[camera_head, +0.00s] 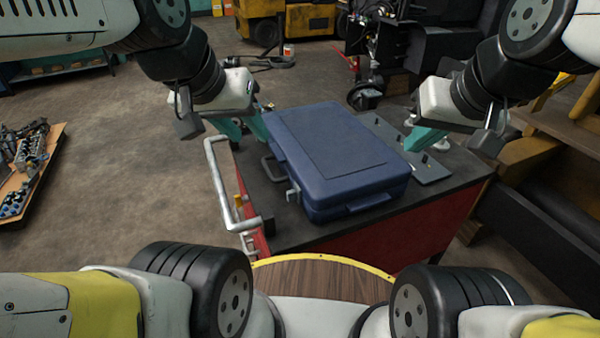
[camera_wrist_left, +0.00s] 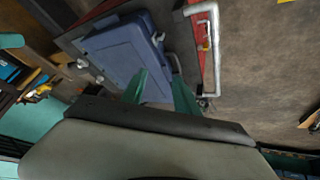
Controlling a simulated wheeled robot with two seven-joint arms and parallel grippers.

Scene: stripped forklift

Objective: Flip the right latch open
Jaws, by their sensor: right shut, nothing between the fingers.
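A closed blue case (camera_head: 335,150) lies on the cart. A light grey latch (camera_head: 293,192) sits on its left side, near the front corner, with a dark handle (camera_head: 270,168) farther back along that side. In the left wrist view the case (camera_wrist_left: 120,55) shows with the grey latch (camera_wrist_left: 158,37). My left gripper (camera_head: 246,128) is open and empty at the far left corner of the case, away from the visible latch. My right gripper (camera_head: 425,138) is shut and empty, to the right of the case. No second grey latch is clearly seen near my left gripper.
The red cart (camera_head: 365,240) has a dark top and a pale tube handle (camera_head: 222,190) on its left. A grey plate (camera_head: 432,170) lies right of the case. A pallet with parts (camera_head: 25,165) stands far left. The floor between is clear.

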